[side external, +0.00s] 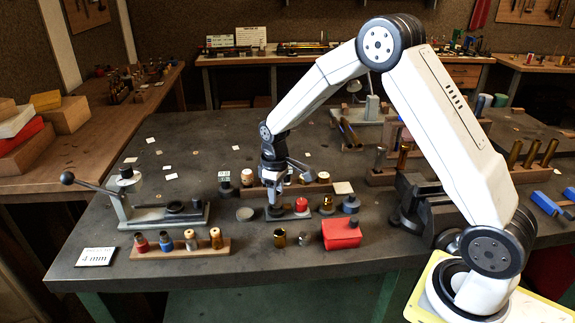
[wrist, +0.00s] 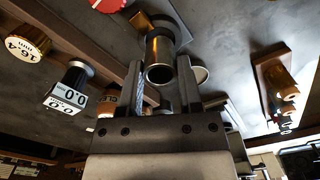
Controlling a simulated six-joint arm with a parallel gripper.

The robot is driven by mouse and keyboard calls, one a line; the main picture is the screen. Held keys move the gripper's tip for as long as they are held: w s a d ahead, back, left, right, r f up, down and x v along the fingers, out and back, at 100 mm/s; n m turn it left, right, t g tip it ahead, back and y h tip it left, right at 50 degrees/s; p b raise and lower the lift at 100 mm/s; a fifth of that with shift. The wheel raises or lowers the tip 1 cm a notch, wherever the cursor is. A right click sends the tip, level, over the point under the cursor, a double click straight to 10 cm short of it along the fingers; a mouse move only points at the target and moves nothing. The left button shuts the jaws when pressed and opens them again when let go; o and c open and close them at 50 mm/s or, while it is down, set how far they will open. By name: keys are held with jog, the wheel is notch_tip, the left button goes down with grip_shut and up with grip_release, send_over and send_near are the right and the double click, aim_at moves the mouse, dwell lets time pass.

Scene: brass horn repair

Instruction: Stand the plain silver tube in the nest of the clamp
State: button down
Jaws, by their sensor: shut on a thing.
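My gripper (side external: 274,198) points down over the middle of the bench, near a grey base that carries a red plug. In the wrist view its two fingers (wrist: 161,88) are shut on a plain silver tube (wrist: 158,52), whose round open mouth faces the camera. In the side view the tube is small and largely hidden by the fingers. I cannot tell there whether its end touches the grey base. The clamp (side external: 140,213) stands at the left of the bench, with a black-knobbed lever (side external: 68,178) out to the left. Its dark round nest (side external: 183,207) shows no tube in it.
A shallow grey dish (side external: 245,213) lies between clamp and gripper. A red block (side external: 341,234) and a brass ring (side external: 280,238) stand at the front.

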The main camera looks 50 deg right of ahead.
jog(key=shift+f, duration=1.25)
dwell(0.5)
grip_release()
dwell(0.4)
jog(key=shift+r, duration=3.5)
jog(key=shift+s, duration=0.1)
jog(key=shift+s+a+r, duration=0.2)
jog(key=shift+s+a, duration=0.15)
jog(key=shift+s, duration=0.2)
jog(key=s+a+m+t, duration=0.1)
jog(key=s+a, duration=0.1)
jog(key=s, duration=0.7)
jog(key=s+a+m+t, duration=0.1)
jog(key=s+a+m, duration=0.1)
jog(key=s, duration=0.7)
jog(key=shift+a+r+t, duration=0.2)
jog(key=shift+a+t, duration=0.1)
jog(key=shift+a, duration=0.35)
